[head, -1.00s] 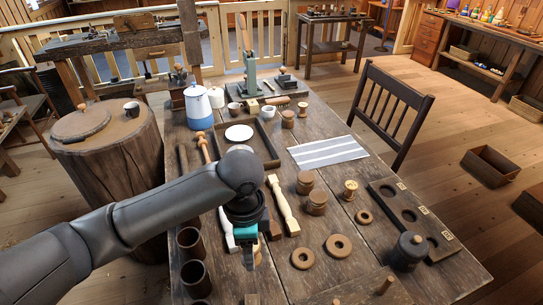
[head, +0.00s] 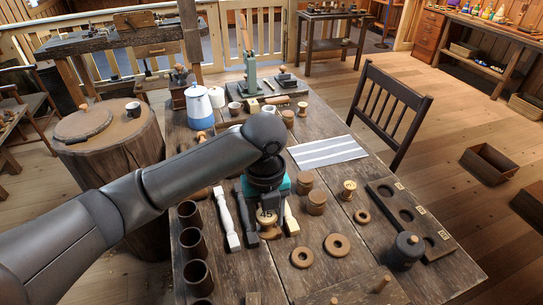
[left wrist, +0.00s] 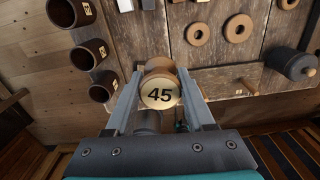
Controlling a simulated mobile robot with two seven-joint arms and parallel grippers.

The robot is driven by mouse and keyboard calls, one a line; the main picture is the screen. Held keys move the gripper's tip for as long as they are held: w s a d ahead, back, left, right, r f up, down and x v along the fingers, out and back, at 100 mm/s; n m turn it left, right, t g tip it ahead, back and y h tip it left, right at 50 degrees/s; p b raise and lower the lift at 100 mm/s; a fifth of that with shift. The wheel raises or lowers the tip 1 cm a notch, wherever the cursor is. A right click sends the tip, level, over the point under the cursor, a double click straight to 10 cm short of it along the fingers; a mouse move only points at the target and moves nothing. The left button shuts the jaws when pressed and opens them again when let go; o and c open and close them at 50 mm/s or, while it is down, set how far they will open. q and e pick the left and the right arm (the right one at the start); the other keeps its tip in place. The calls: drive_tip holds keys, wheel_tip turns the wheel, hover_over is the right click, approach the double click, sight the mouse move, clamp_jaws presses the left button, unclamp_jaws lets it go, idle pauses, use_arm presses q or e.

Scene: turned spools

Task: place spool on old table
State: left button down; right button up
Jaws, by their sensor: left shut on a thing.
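My left gripper (head: 268,203) is shut on a wooden spool (head: 267,217) with a round label reading 45. In the left wrist view the spool (left wrist: 160,94) sits between the two fingers, its label facing the camera. The worn plank table (head: 236,272) lies beneath it; I cannot tell whether the spool touches the wood. A similar pale spool (head: 349,188) stands to the right on the same table. My right gripper is not in view.
Pale turned pieces (head: 227,222) lie beside the gripper. Dark cups (head: 194,245) line the left edge. A striped cloth (head: 328,151) lies behind.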

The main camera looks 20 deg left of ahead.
use_arm(q)
drive_tip(key=shift+w+r+m, duration=0.1)
drive_tip(key=shift+m, duration=0.4)
wheel_tip(320, 180, down, 20)
drive_tip(key=b, duration=0.4)
drive_tip(key=shift+b, duration=0.3)
drive_tip(key=shift+c, duration=1.3)
unclamp_jaws()
wheel_tip(320, 180, up, 12)
drive_tip(key=p, duration=0.3)
